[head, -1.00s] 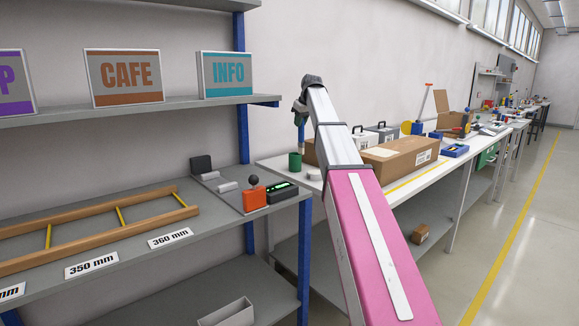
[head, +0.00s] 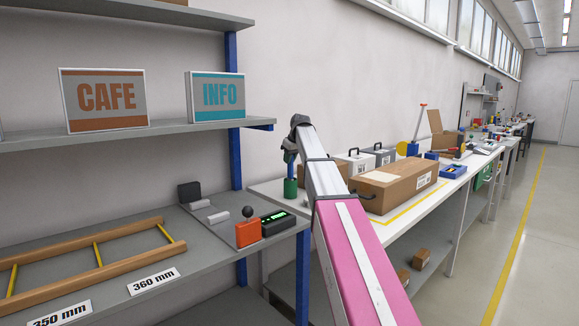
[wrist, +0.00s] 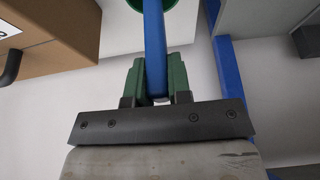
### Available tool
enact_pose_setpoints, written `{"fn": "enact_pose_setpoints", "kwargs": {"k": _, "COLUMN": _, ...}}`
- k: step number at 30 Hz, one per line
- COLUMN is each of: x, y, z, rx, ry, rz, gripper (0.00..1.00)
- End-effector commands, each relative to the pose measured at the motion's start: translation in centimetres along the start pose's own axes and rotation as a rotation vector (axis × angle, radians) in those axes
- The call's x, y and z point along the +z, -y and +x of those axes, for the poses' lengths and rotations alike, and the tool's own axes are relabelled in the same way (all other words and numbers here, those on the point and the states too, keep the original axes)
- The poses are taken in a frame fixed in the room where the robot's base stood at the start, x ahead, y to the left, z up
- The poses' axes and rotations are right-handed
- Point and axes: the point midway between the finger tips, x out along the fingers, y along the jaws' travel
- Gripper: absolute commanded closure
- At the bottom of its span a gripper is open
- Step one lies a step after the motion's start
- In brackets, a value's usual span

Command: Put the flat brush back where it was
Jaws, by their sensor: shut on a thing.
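The flat brush shows as a blue handle (wrist: 154,50) between the green fingers of my gripper (wrist: 160,85) in the wrist view. My gripper (head: 290,150) is shut on it. In the head view the blue brush (head: 291,170) hangs upright below the gripper, right at the top of a green cup (head: 290,189) on the white workbench. The cup's green rim (wrist: 188,13) shows at the far end of the handle in the wrist view. The brush's bristles are hidden. I cannot tell how far the brush is inside the cup.
A cardboard box (head: 405,187) with a black handle stands on the bench (head: 400,226), right of my arm. Grey cases (head: 356,162) stand behind it. At left, a shelf holds a wooden ladder frame (head: 95,262), an orange block (head: 248,233) and a black device (head: 278,222).

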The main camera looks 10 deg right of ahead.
Motion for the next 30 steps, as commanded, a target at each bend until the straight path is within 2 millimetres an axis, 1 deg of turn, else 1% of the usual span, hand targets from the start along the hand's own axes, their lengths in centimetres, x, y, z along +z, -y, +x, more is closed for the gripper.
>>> {"fn": "enact_pose_setpoints", "kwargs": {"k": 3, "x": 0.8, "y": 0.1, "z": 1.6, "rx": -0.001, "ry": 0.001, "rz": 0.0, "gripper": 1.0}}
{"fn": "enact_pose_setpoints", "kwargs": {"k": 6, "x": 1.1, "y": 0.1, "z": 2.5, "rx": -0.001, "ry": 0.001, "rz": 0.0, "gripper": 1.0}}
{"fn": "enact_pose_setpoints", "kwargs": {"k": 16, "x": 1.1, "y": 0.0, "z": 2.7, "rx": 0.0, "ry": 0.0, "rz": 0.0, "gripper": 1.0}}
{"fn": "enact_pose_setpoints", "kwargs": {"k": 17, "x": 1.1, "y": 0.0, "z": 2.6, "rx": 0.0, "ry": 0.0, "rz": 0.0, "gripper": 0.72}}
{"fn": "enact_pose_setpoints", "kwargs": {"k": 18, "x": 1.1, "y": 0.0, "z": 2.6, "rx": 0.0, "ry": 0.0, "rz": 0.0, "gripper": 0.59}}
{"fn": "enact_pose_setpoints", "kwargs": {"k": 19, "x": 1.1, "y": 0.0, "z": 2.6, "rx": 0.0, "ry": 0.0, "rz": 0.0, "gripper": 0.56}}
{"fn": "enact_pose_setpoints", "kwargs": {"k": 27, "x": 1.1, "y": 0.0, "z": 2.5, "rx": 0.0, "ry": 0.0, "rz": 0.0, "gripper": 0.56}}
{"fn": "enact_pose_setpoints", "kwargs": {"k": 30, "x": 1.0, "y": 0.0, "z": 2.0, "rx": 0.0, "ry": 0.0, "rz": 0.0, "gripper": 0.56}}
